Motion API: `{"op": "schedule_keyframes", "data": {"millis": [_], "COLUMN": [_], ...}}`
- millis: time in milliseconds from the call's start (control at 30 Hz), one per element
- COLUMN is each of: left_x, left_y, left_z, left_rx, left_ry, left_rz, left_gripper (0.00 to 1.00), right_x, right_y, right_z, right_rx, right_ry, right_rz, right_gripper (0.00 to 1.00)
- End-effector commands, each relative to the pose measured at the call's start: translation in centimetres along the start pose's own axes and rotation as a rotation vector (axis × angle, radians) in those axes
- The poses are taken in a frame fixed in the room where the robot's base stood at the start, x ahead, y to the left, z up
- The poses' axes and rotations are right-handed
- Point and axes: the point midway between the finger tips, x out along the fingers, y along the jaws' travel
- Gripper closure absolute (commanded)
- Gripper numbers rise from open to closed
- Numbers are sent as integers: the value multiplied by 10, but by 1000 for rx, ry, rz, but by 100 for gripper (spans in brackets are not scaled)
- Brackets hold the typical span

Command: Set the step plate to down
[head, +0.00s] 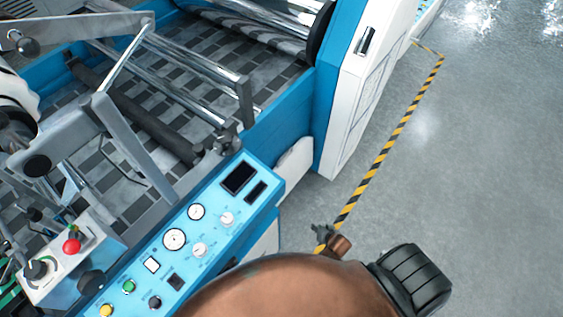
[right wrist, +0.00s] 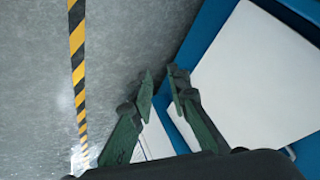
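I cannot pick out a step plate for certain in either view. The laminating machine (head: 290,115) has a blue and white body and fills the left and middle of the head view. My right gripper (head: 322,234) shows small and dark, beside the machine's lower side and partly behind my brown arm. In the right wrist view its two green-black fingers (right wrist: 161,78) stand a little apart with nothing between the tips. A white panel with blue edges (right wrist: 255,80) lies to the right of the fingers. My left gripper is not in view.
A blue control panel (head: 215,225) with gauges and knobs is left of my right arm. A red button (head: 72,246) sits on a box at lower left. A yellow-black floor stripe (head: 385,150) runs alongside the machine. The grey floor (head: 480,180) on the right is clear.

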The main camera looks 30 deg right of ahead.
Motion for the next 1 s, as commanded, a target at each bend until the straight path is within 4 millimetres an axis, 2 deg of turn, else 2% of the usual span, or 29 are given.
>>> {"op": "schedule_keyframes", "data": {"millis": [33, 100, 200, 300, 400, 500, 667, 1000], "left_x": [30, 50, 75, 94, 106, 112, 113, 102], "left_y": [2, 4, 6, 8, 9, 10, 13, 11], "left_z": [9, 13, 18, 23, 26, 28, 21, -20], "left_rx": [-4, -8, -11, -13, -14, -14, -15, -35], "left_ry": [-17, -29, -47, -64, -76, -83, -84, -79], "left_rz": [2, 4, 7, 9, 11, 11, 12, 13], "left_gripper": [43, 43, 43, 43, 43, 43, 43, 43], "right_x": [25, 34, 33, 22, 8, -4, -10, 26], "right_y": [-17, -49, -91, -126, -151, -168, -178, -192], "right_z": [-33, -88, -156, -208, -242, -264, -278, -297], "right_rx": [96, 253, 459, 627, 749, 824, 866, 867], "right_ry": [66, 148, 233, 281, 301, 307, 308, 307], "right_rz": [-47, -127, -256, -382, -484, -552, -590, -587], "right_gripper": [84, 84, 84, 84, 84, 84, 84, 84]}}
